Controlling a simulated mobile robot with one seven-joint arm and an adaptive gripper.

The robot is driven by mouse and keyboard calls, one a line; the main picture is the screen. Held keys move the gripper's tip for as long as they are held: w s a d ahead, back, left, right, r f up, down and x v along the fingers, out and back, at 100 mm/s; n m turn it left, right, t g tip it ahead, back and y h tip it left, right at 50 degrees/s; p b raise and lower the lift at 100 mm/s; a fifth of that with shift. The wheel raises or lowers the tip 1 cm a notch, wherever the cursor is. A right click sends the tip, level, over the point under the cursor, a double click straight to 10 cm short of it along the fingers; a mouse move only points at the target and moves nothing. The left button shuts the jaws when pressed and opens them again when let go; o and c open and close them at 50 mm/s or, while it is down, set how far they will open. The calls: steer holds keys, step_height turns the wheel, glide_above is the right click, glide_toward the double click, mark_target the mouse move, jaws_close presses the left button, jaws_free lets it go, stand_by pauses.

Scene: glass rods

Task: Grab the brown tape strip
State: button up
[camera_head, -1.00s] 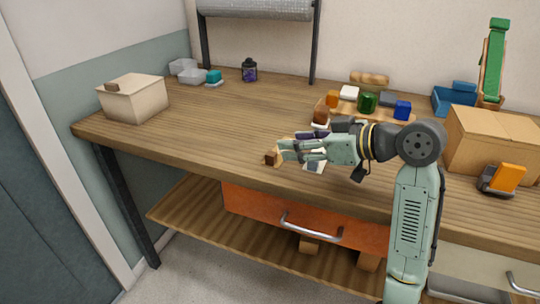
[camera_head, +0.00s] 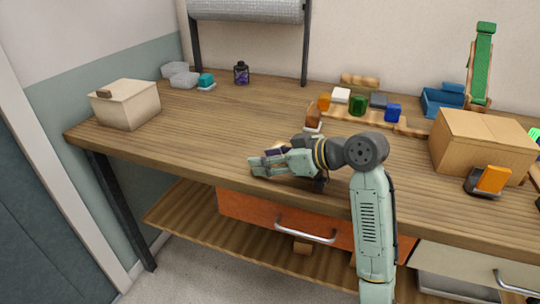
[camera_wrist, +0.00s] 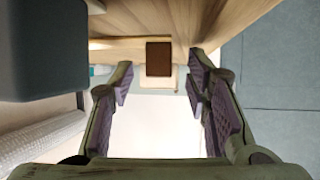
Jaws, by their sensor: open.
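A dark brown rectangular piece (camera_wrist: 158,60), which looks like the brown tape strip, shows in the wrist view against a cream surface. It appears between the fingertips, with gaps on both sides. I cannot tell its exact depth. My gripper (camera_wrist: 161,75) is open, with purple-padded fingers apart. In the head view my gripper (camera_head: 256,167) is low over the front edge of the workbench, pointing left. There, its fingers hide most of what lies at their tips.
Colored blocks sit behind my arm. A cardboard box (camera_head: 480,150) and an orange item (camera_head: 492,179) are at right. The left-centre top is clear.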

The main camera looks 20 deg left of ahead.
steer(key=shift+a+f, duration=0.15)
steer(key=shift+a, duration=0.05)
steer(key=shift+c, duration=0.5)
steer(key=c, duration=0.8)
steer(key=shift+c, duration=0.2)
